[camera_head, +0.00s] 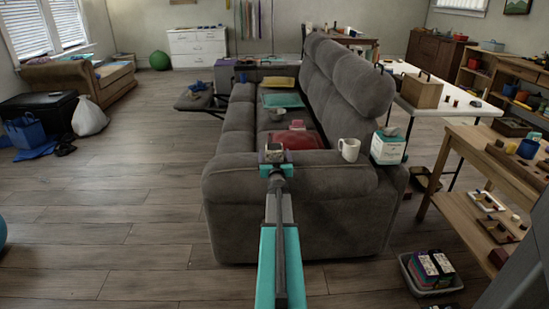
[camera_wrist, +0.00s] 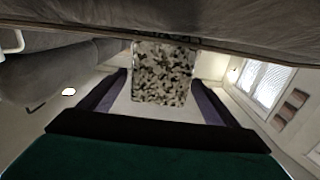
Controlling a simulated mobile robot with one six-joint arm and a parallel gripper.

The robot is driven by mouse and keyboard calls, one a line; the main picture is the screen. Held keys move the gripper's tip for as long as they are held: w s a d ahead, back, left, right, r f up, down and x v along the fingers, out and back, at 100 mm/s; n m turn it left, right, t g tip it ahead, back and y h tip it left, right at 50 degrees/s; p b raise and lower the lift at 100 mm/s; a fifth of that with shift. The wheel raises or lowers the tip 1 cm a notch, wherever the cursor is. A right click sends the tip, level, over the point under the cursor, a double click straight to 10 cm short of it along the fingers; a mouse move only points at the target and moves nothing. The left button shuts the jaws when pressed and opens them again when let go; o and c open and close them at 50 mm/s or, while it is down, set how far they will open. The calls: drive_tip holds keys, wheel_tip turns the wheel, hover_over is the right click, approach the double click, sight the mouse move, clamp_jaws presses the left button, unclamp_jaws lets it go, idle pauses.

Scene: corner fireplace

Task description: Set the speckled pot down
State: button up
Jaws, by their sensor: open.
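The speckled pot (camera_head: 274,154) is at the front edge of the grey sofa's near armrest (camera_head: 325,172). In the wrist view the black-and-white speckled pot (camera_wrist: 163,75) sits between the dark fingers of my gripper (camera_wrist: 160,88). The fingers are open, with one on each side of the pot. That view looks upside down, and the grey armrest (camera_wrist: 200,18) spans its top, against the pot's end there. The pot seems to rest on the armrest, though its contact is partly hidden. My gripper also shows in the head view (camera_head: 276,167).
A white mug (camera_head: 349,149) stands to the right on the same armrest, with a white-and-green box (camera_head: 387,148) beyond it. A red cushion (camera_head: 292,140) lies on the seat behind. A wooden shelf table (camera_head: 480,150) stands at the right.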

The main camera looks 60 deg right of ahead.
sight(274, 146)
drive_tip(key=shift+x, duration=1.3)
drive_tip(key=c, duration=1.5)
drive_tip(key=shift+r, duration=0.1)
drive_tip(key=shift+r+p, duration=0.5)
drive_tip(key=shift+r, duration=1.05)
drive_tip(key=shift+s+a+r, duration=0.2)
drive_tip(key=shift+a, duration=0.05)
drive_tip(key=r+p+v, duration=0.1)
drive_tip(key=v, duration=1.4)
drive_tip(key=shift+s+r, duration=0.15)
drive_tip(key=shift+a, duration=0.15)
